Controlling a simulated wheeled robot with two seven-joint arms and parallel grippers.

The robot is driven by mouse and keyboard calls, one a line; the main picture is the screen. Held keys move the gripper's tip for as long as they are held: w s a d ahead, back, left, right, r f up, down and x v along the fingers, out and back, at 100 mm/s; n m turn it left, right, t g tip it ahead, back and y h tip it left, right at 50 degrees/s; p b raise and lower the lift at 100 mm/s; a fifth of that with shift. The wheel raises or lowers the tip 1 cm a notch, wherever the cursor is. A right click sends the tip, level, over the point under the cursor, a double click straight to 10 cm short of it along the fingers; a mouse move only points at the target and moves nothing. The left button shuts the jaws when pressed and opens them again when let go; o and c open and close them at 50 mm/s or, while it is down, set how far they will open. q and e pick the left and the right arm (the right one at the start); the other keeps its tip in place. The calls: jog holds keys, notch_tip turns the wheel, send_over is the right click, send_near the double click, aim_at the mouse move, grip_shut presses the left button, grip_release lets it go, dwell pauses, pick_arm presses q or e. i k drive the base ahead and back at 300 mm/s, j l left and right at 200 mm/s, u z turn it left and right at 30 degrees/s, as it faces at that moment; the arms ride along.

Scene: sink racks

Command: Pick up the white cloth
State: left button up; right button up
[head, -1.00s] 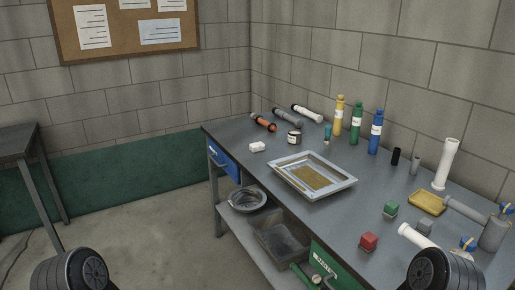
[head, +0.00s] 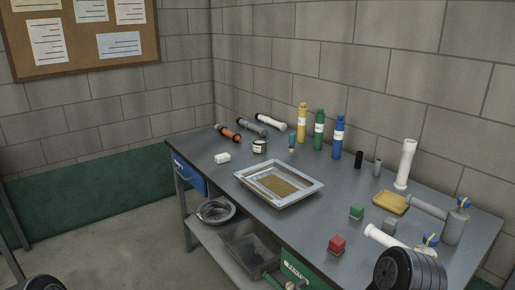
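A small white item (head: 222,158) lies on the far left part of the grey workbench (head: 335,215), left of the metal tray. It looks like the white cloth, folded into a small block, but it is too small to be certain. Nothing touches it. Neither of my grippers shows in the head view. Only dark rounded parts of my own arms show, at the bottom left corner and the bottom right.
A metal tray (head: 245,188) sits mid-bench. Bottles, yellow (head: 302,122), green (head: 319,130) and blue (head: 338,137), stand along the back. A bin (head: 252,252) sits below.

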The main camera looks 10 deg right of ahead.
aim_at(224, 157)
jog(key=z, duration=0.55)
jog(key=i+j+z, duration=0.15)
jog(key=z, duration=0.25)
jog(key=j+z, duration=0.4)
jog(key=i+j+z, duration=0.1)
jog(key=j+z, duration=0.5)
jog(key=z, duration=0.15)
jog(key=j+z, duration=0.1)
jog(key=j, duration=0.9)
jog(key=k+j+z, duration=0.15)
jog(key=j, duration=0.85)
jog(key=k+j+z, duration=0.15)
jog(key=j, duration=0.85)
jog(key=k+j+z, duration=0.15)
jog(key=j, duration=0.35)
